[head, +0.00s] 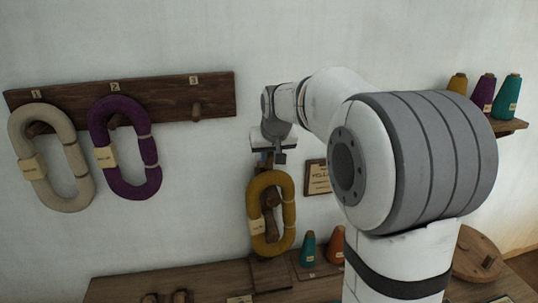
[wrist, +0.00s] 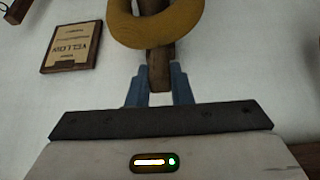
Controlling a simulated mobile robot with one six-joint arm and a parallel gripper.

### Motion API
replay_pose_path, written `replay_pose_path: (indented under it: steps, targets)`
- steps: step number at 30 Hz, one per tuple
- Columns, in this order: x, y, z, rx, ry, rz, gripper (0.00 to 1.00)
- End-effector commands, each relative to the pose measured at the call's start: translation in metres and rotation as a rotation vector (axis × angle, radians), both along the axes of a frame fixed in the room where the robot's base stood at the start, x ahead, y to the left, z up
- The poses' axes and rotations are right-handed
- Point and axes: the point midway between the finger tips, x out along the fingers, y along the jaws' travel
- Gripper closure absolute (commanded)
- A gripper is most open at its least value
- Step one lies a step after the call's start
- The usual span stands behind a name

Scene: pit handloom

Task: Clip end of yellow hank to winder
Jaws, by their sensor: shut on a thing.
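The yellow hank (head: 289,208) is a thick oval loop with a small paper label, draped around an upright wooden post (head: 268,229) on the table. Part of the hank also shows at the top of the wrist view (wrist: 185,30). My gripper (head: 268,158) is just above the hank, pointing down. In the wrist view, its blue fingers (wrist: 159,88) are closed on the top of the wooden post (wrist: 160,70). They are apart from the yellow loop. A round wooden disc (head: 480,250), possibly the winder, is at the right, partly behind my arm. No loose yarn end or clip is discernible.
A cream hank (head: 22,128) and a purple hank (head: 97,125) hang on a wall rack (head: 170,94); its third peg is empty. Teal (head: 308,250) and orange (head: 336,246) cones stand nearby. A shelf of cones is upper right.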

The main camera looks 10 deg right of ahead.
Motion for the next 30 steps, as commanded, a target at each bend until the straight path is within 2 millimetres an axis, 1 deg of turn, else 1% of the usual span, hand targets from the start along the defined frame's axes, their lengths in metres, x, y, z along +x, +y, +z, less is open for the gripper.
replay_pose_path:
  steps: [9,11,24,30]
  targets:
    - [0.0,0.001,0.003,-0.001,-0.001,0.001,1.0]
    - [0.0,0.001,0.007,0.0,-0.001,0.001,1.0]
    - [0.0,0.001,0.049,0.0,-0.001,0.002,1.0]
    - [0.0,0.002,0.05,0.0,0.0,0.002,1.0]
